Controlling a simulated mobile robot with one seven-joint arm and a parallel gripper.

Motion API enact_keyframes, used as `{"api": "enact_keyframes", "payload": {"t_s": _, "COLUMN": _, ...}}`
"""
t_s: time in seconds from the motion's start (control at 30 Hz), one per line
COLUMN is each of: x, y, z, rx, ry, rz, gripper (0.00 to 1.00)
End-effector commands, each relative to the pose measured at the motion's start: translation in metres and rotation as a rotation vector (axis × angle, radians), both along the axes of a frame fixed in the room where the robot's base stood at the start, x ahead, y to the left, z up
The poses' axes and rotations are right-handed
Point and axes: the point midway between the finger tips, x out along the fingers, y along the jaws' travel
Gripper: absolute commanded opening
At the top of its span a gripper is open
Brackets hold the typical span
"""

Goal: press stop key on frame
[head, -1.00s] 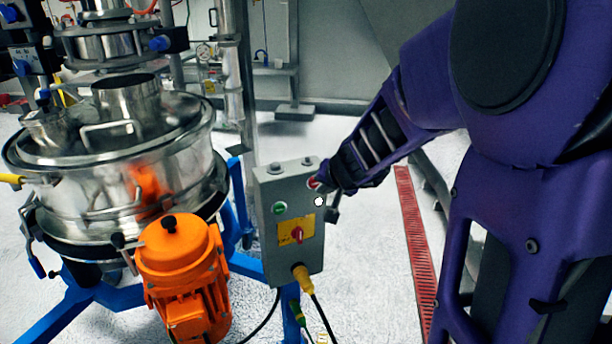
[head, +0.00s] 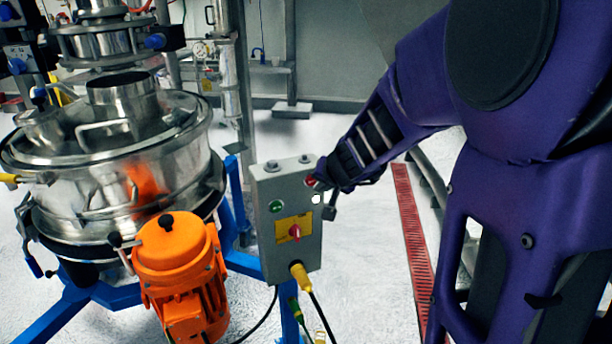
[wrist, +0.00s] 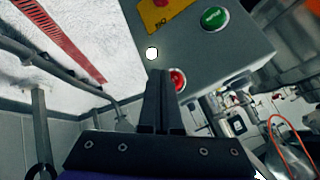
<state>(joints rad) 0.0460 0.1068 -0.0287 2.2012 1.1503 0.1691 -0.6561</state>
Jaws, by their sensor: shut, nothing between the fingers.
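The stop key is a round red button (head: 311,181) on the upper right of a grey control box (head: 304,245) mounted on the sifter's blue frame. It also shows in the wrist view (wrist: 178,80), just right of my fingertips. My gripper (wrist: 158,73) is shut and empty, its tips overlapping the button's left edge in that view. In the head view my gripper (head: 322,176) is at the box's right side, by the red button. I cannot tell whether the tips touch it. A green button (head: 277,206) is left of the red one.
A red rotary switch (head: 295,232) on a yellow plate sits below the buttons. The steel sifter (head: 165,175) and orange motor (head: 180,260) stand left of the box. A yellow plug (head: 299,271) hangs under it.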

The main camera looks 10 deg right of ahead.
Motion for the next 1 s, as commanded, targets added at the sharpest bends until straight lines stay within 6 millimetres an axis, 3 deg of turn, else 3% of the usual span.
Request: {"api": "enact_keyframes", "payload": {"t_s": 1.0, "x": 0.008, "y": 0.002, "z": -0.0004, "rx": 0.0, "ry": 0.001, "rz": 0.0, "gripper": 0.0}}
